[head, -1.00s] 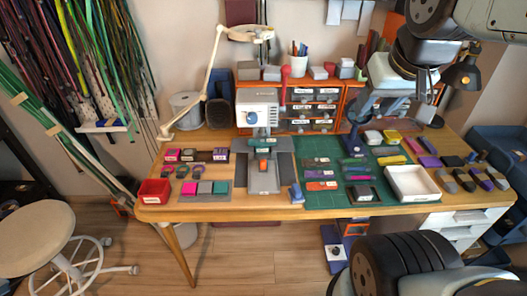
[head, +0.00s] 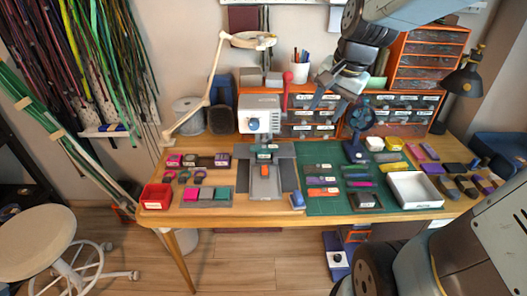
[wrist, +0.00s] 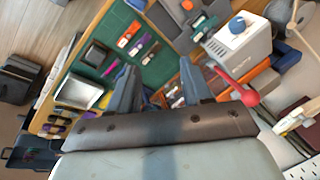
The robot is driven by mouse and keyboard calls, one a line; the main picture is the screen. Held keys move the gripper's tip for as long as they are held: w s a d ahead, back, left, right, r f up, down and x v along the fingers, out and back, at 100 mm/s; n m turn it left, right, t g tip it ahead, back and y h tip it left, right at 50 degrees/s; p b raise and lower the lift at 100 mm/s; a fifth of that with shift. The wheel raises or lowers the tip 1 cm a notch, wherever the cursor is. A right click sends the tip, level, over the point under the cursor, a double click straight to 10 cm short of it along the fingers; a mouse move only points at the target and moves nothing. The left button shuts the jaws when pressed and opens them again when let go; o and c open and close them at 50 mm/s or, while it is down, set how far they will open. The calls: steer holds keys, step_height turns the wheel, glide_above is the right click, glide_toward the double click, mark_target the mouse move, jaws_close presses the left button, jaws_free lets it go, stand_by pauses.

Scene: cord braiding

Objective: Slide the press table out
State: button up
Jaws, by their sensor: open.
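The press (head: 258,108) stands at the back of the wooden table, a pale box with a blue knob and a red-knobbed lever (head: 287,80) on its right side. Its grey press table (head: 264,190) lies flat in front of and below the press head, with an orange piece (head: 265,171) on it. My gripper (head: 339,104) is open and empty, above and to the right of the press, in front of the drawers. In the wrist view, the press (wrist: 238,48) is at upper right, beyond my open fingers (wrist: 158,78); the press table is partly cut off at the top.
A dark blue fan-like device (head: 357,130) stands near my gripper. A lamp arm (head: 213,75) rises at left. Orange drawers (head: 312,132) line the back.

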steer(key=w+a+f+m+g+y, duration=0.1)
steer(key=w+a+f+m+g, duration=0.1)
steer(key=w+a+f+m, duration=0.4)
steer(key=m+g+y, duration=0.1)
steer(key=m+y, duration=0.1)
steer(key=m, duration=0.3)
glide_toward(266, 167)
steer(key=shift+x, duration=4.75)
jaws_close()
